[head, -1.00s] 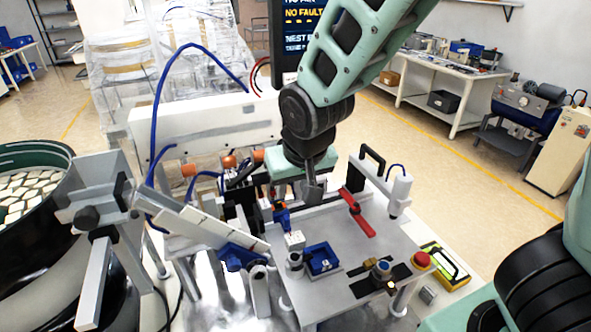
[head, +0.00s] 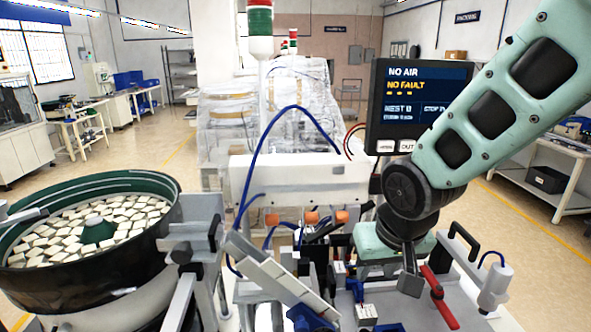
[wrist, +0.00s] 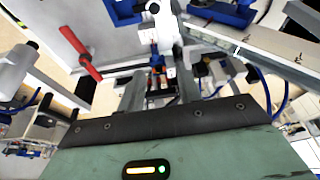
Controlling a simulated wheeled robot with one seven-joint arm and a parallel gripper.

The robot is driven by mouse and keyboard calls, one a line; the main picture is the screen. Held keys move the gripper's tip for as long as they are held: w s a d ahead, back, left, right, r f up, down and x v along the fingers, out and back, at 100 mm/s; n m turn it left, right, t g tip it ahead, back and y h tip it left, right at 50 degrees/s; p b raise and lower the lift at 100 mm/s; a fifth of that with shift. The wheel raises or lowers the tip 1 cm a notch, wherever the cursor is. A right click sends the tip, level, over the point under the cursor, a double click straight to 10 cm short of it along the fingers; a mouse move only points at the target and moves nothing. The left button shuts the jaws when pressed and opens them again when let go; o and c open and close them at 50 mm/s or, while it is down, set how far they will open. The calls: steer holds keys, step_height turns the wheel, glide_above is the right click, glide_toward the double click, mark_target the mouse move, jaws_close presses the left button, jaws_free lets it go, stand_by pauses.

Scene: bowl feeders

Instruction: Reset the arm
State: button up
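My gripper (head: 412,282) hangs at the end of my green arm over the machine plate, pointing down, to the left of the red lever (head: 438,297). In the wrist view my gripper (wrist: 160,80) shows two grey fingers standing apart. I see nothing held between them; small blue and orange fixture parts (wrist: 156,62) show beyond the gap. In the head view the fingers overlap, so the gap does not show there. The red lever also shows in the wrist view (wrist: 80,52), left of the fingers.
The bowl feeder (head: 90,235) with many pale tiles stands at left. A sloped track (head: 275,275) runs down towards the plate. A black handle (head: 465,245) and a grey cylinder (head: 495,288) stand right of my gripper. A screen (head: 420,105) reads "NO AIR" and "NO FAULT".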

steer(key=s+a+f+n+g+b, duration=0.1)
steer(key=s+f+n+g+b, duration=0.1)
steer(key=s+f+b, duration=0.3)
steer(key=s+a+f+n+g+b, duration=0.1)
steer(key=s+f+n+b, duration=0.4)
steer(key=s, duration=0.7)
steer(key=shift+s+a+g, duration=0.35)
steer(key=shift+g, duration=0.05)
